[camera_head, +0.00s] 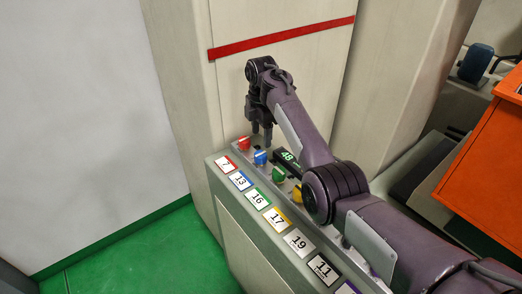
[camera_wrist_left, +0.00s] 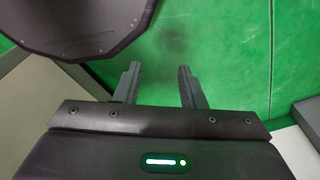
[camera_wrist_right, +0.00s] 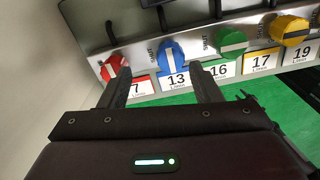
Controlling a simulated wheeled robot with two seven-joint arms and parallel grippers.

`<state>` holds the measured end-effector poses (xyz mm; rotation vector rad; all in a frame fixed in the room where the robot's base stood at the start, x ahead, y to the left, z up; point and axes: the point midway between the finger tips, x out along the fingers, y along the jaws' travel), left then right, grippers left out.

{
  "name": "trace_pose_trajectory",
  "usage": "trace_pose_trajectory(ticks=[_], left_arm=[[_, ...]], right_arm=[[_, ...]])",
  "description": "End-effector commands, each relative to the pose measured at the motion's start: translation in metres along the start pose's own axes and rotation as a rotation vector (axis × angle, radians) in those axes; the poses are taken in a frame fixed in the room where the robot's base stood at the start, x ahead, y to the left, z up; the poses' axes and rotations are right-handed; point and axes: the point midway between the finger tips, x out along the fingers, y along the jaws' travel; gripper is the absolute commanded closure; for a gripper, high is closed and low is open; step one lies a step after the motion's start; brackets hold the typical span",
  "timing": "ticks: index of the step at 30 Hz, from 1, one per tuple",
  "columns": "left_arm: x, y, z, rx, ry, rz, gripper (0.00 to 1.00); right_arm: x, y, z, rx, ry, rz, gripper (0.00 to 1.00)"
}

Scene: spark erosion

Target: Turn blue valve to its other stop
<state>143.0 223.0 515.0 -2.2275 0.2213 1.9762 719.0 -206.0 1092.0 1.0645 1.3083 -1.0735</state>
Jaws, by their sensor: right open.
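The blue valve (camera_head: 261,157) is a round knob with a pale bar across it, second in a row on the sloped panel, above the label 13. It also shows in the right wrist view (camera_wrist_right: 172,55). My right gripper (camera_head: 262,132) is open, its fingers pointing down at the far end of the panel, just beyond the red and blue valves. In the right wrist view the blue valve appears between its fingertips (camera_wrist_right: 158,70), closer to the right one; contact cannot be told. My left gripper (camera_wrist_left: 159,70) is open and empty over green floor, outside the head view.
The red valve (camera_head: 244,143) stands left of the blue one, the green valve (camera_head: 278,174) and yellow valve (camera_head: 297,193) to its right. A display (camera_head: 288,155) reads 48. A tall pale cabinet (camera_head: 275,75) rises behind the panel. My right forearm covers the panel's right part.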

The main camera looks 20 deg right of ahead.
Motion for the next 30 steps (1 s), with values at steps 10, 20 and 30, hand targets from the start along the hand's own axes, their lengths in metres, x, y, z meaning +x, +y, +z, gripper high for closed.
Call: trace_pose_trajectory(ticks=[10, 20, 30], left_arm=[[-0.021, 0.003, 0.053, 0.002, -0.078, 0.003, 0.64], [-0.021, -0.003, 0.02, 0.002, -0.03, -0.003, 0.64], [-0.02, 0.0, 0.024, 0.0, -0.035, 0.001, 0.64]], right_arm=[[0.047, -0.001, 0.0, 0.001, -0.001, -0.004, 0.42], [0.074, 0.0, 0.0, 0.0, -0.002, 0.001, 0.42], [0.074, 0.0, 0.0, 0.001, -0.002, 0.001, 0.6]])
